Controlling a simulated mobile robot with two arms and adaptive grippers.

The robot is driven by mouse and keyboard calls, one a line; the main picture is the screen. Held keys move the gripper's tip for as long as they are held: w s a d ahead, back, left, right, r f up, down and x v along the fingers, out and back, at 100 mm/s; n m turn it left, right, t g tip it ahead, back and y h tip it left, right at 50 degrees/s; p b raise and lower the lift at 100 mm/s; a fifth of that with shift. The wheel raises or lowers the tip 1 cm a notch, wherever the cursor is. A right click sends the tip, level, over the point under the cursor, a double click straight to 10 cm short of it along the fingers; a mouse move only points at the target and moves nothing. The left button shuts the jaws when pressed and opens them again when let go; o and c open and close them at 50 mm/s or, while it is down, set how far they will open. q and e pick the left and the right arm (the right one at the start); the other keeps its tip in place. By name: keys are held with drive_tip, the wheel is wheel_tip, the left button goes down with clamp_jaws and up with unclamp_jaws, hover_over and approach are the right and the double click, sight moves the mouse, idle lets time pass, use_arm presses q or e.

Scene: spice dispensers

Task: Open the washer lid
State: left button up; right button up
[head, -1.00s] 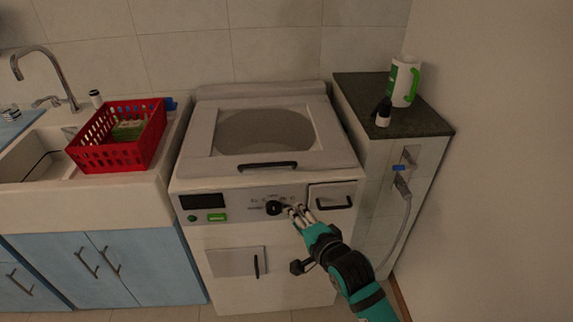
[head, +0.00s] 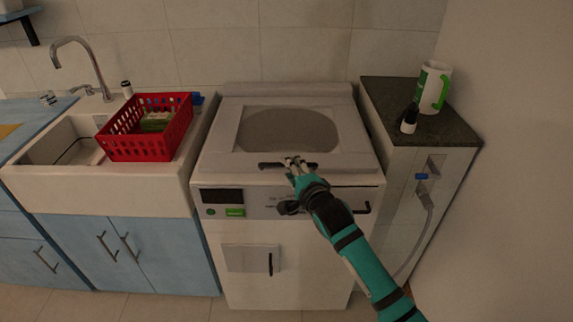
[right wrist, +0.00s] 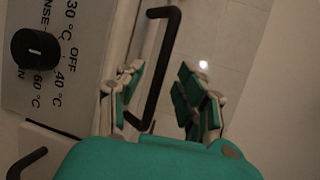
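The white washer (head: 290,250) stands in the middle of the head view. Its lid (head: 225,150), with a large grey window, is closed. A black bar handle (head: 268,166) runs along the lid's front edge, partly hidden by my right gripper (head: 297,163). In the right wrist view my right gripper (right wrist: 160,97) is open, its fingers spread. The black handle (right wrist: 166,60) shows between the two sides of the fingers; I cannot tell whether they touch it. My left gripper is out of view.
The front panel has a black dial (right wrist: 35,49), which my arm partly covers in the head view. A red basket (head: 118,145) stands by the sink at left. A dark-topped side counter (head: 400,100) at right holds a green-and-white mug (head: 432,85) and a small bottle (head: 409,119).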

drive_tip(key=shift+x, duration=1.65)
clamp_jaws()
